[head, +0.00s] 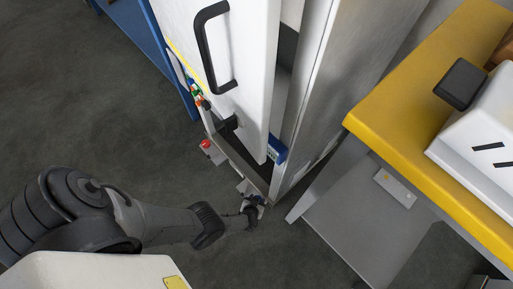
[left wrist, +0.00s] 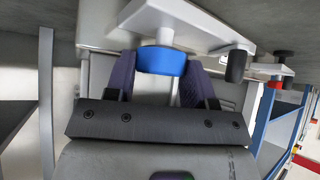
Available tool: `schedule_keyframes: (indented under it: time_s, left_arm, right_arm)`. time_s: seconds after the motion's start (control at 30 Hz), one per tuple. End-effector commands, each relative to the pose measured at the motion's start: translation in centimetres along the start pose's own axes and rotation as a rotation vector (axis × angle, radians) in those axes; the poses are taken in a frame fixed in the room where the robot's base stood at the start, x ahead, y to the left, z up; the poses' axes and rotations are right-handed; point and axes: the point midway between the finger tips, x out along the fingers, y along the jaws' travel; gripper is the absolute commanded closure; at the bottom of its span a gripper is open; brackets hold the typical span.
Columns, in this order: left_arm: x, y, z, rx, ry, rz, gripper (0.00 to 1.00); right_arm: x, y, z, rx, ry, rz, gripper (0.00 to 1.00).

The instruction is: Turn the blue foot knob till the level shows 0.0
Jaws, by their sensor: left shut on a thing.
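The blue foot knob (left wrist: 161,61) sits under a white foot plate (left wrist: 185,22) in the left wrist view. My left gripper (left wrist: 161,72) has one purple-padded finger on each side of it and is shut on it. In the head view my left gripper (head: 254,207) is low at the bottom corner of the white cabinet (head: 235,75), where it mostly hides the knob. A small blue device (head: 277,149), perhaps the level, sits on the cabinet's lower part; its reading is too small to tell. My right gripper is not in view.
A black foot (left wrist: 236,66) stands right of the knob in the left wrist view. A yellow-topped table (head: 420,120) with a grey lower shelf (head: 350,220) stands close on the right. A red button (head: 206,144) is on the cabinet's left. The floor at left is clear.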

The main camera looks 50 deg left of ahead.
Motion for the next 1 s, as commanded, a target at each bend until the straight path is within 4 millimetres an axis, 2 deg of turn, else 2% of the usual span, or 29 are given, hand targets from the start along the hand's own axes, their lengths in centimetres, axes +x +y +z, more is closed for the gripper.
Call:
schedule_keyframes:
  time_s: [1.0]
  left_arm:
    - [0.09,0.15,-0.03,-0.176,0.001,-0.174,0.74]
  right_arm:
    - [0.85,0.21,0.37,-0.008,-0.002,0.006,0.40]
